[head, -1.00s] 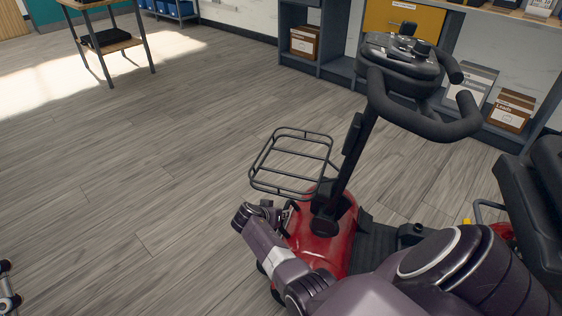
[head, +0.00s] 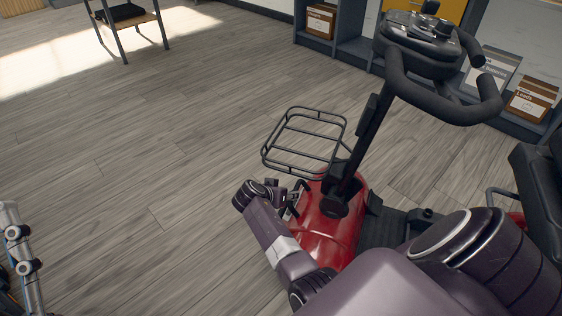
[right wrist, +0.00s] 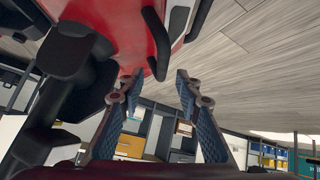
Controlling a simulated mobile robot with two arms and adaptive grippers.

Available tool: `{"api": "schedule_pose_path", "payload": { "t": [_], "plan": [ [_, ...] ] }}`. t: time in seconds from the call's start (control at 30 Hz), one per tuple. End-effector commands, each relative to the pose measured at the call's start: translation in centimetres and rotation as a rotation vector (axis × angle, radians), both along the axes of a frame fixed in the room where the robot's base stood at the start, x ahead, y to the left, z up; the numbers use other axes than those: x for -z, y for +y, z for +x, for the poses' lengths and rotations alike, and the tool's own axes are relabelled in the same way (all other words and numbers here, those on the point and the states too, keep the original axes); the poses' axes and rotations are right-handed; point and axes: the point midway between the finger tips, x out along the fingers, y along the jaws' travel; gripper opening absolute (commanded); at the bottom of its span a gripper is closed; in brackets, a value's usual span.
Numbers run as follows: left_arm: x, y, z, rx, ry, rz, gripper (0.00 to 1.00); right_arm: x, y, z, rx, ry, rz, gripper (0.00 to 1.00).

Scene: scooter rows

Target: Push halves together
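The front half of a scooter has a red body (head: 325,228), a black steering column and handlebar (head: 450,108), and a wire basket (head: 305,143). The black seat (head: 540,190) of the rear part stands at the right edge. My arm covers much of the space between them, so I cannot tell whether the halves touch. My right arm crosses the front half. In the right wrist view my right gripper (right wrist: 155,84) is open, its blue-padded fingers apart and nothing clearly held. A black curved bar (right wrist: 155,42) on the red body lies just beyond the fingertips. My left gripper is not in view.
A metal frame with round joints (head: 25,262) stands at the bottom left. A small table (head: 125,18) is at the back left. Shelving with boxes (head: 533,98) lines the back right. The wood floor (head: 130,150) left of the scooter is clear.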

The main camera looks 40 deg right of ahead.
Motion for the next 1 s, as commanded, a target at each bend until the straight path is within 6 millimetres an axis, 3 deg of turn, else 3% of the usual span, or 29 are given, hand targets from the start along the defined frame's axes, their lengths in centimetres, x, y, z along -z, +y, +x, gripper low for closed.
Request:
{"api": "schedule_pose_path", "payload": {
  "t": [0.2, 0.4, 1.0],
  "plan": [
    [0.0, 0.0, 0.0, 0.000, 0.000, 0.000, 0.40, -2.7, 2.8, -1.0, 0.002, -0.001, 0.001, 0.32],
    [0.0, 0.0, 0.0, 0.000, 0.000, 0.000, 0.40, -4.3, 4.3, -1.5, 0.002, 0.002, 0.001, 0.32],
    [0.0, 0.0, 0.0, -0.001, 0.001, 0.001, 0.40, -4.7, 4.5, -1.6, 0.002, 0.003, -0.001, 0.32]
  ]
}}
